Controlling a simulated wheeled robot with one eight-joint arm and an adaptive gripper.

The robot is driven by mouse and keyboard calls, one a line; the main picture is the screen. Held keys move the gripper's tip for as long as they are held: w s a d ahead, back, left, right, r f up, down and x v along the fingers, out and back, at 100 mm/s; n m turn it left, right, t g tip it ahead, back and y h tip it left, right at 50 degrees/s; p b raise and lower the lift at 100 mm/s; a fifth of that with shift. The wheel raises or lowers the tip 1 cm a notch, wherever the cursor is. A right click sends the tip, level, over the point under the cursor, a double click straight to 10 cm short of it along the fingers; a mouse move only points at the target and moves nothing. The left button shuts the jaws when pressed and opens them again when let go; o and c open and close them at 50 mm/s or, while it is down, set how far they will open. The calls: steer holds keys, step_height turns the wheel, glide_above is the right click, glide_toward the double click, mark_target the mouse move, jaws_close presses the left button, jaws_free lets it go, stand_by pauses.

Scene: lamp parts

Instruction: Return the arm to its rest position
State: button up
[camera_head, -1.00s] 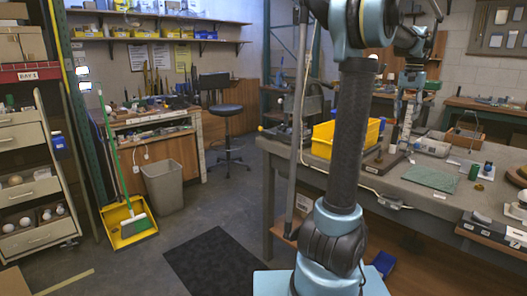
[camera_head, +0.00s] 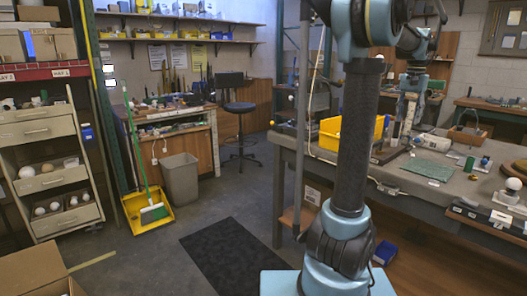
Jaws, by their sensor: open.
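My arm rises in the foreground, bends over at the top and hangs down over the workbench (camera_head: 397,181). My gripper (camera_head: 403,122) is at its far end, pointing down, open with nothing visible in it. It is small in the picture, and its fingertips are hard to tell from the items behind. A white bulb-like lamp part (camera_head: 513,186) stands at the bench's right edge. A green mat (camera_head: 428,169) lies on the bench to the right of my gripper.
A yellow bin (camera_head: 330,134) is on the bench behind my arm. A cardboard box (camera_head: 32,272) is at the lower left, below a drawer cart (camera_head: 38,133). A grey trash can (camera_head: 180,178) and yellow dustpan (camera_head: 148,207) stand on the floor.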

steer(key=s+a+f+n+t, duration=0.15)
steer(key=s+a+f, duration=0.35)
steer(key=a, duration=0.7)
steer(key=s+a+f+n, duration=0.3)
steer(key=s+a+f, duration=0.15)
steer(key=a, duration=0.75)
steer(key=s+a+f+n, duration=0.2)
steer(key=s+a+f, duration=0.3)
steer(key=f, duration=0.4)
steer(key=s+a+f+n, duration=0.3)
steer(key=s+a+f, duration=0.3)
steer(key=s+f, duration=0.2)
steer(key=shift+s+a+f+t, duration=0.25)
steer(key=shift+f+t, duration=0.1)
steer(key=shift+f, duration=0.45)
steer(key=shift+w+d+f, duration=0.1)
steer(key=shift+w+f, duration=0.1)
steer(key=shift+w, duration=0.25)
